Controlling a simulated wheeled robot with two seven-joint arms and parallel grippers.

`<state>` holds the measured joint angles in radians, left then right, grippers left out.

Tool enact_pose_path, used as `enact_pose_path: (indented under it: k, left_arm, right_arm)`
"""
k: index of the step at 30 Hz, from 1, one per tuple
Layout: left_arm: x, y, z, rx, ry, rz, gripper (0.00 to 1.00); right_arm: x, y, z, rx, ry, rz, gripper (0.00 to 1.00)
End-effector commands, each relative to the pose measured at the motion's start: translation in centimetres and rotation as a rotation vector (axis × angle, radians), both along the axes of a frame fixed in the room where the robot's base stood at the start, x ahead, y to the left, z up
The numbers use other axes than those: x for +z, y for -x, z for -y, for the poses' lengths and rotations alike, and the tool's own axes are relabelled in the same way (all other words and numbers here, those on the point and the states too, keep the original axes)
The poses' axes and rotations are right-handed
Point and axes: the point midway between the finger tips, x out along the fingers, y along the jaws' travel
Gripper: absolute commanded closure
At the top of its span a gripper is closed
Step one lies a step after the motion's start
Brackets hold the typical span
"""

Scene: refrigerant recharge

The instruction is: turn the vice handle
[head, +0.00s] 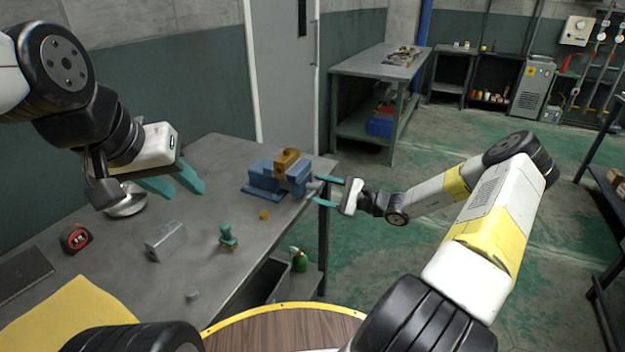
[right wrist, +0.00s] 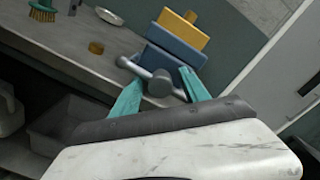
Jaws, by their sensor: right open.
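The blue vice (head: 265,178) stands at the table's right edge with an ochre block (head: 286,161) in its jaws. In the right wrist view, the grey vice handle (right wrist: 134,68) is a bar crossing a round screw head (right wrist: 160,83), slanting down to the right. My right gripper (head: 319,190) is open at the handle end of the vice. In the right wrist view its teal fingertips (right wrist: 163,78) lie on either side of the screw head; contact cannot be told. My left gripper (head: 176,180) is open and empty above the table's left part.
On the grey table (head: 205,215) are a metal block (head: 165,241), a green-handled brush (head: 228,237), a tape measure (head: 75,238), a bowl (head: 128,203), a small brass piece (head: 264,215) and a yellow cloth (head: 75,315). A green bottle (head: 299,260) stands below the table edge.

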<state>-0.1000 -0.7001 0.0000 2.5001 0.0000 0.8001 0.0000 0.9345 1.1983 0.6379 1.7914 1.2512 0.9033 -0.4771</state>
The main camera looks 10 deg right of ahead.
Motion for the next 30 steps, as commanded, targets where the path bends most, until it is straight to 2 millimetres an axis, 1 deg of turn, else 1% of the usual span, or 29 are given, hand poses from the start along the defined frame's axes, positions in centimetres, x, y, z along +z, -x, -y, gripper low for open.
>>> enact_pose_path:
  k: [2,3,5,9,10,11,19,27,30]
  left_arm:
    - [0.00,0.00,0.00,0.000,0.000,0.000,0.64]
    - [0.00,0.00,0.00,0.000,0.000,0.000,0.64]
    - [0.00,0.00,0.00,0.000,0.000,0.000,0.64]
    - [0.00,0.00,0.00,0.000,0.000,0.000,0.64]
    - [0.00,0.00,0.00,0.000,0.000,0.000,0.64]
    - [0.00,0.00,0.00,0.000,0.000,0.000,0.64]
    - [0.00,0.00,0.00,0.000,0.000,0.000,0.64]
    - [0.00,0.00,0.00,0.000,0.000,0.000,0.64]
    - [0.00,0.00,0.00,0.000,0.000,0.000,0.64]
  right_arm:
    - [0.01,0.00,0.02,0.000,0.000,0.000,0.47]
    - [0.01,0.00,0.02,0.000,0.000,0.000,0.51]
    - [0.01,0.00,0.03,0.000,0.000,0.000,0.63]
    - [0.04,0.01,0.04,-0.001,-0.001,0.000,0.90]
    - [0.05,0.00,0.05,0.000,-0.001,0.001,0.96]
    - [0.06,0.01,0.04,0.000,-0.001,0.001,1.00]
    - [0.10,0.06,-0.03,0.001,-0.009,-0.009,1.00]
    - [0.17,0.06,-0.03,0.003,-0.134,-0.194,1.00]
    - [0.21,0.07,-0.04,0.004,-0.161,-0.232,1.00]
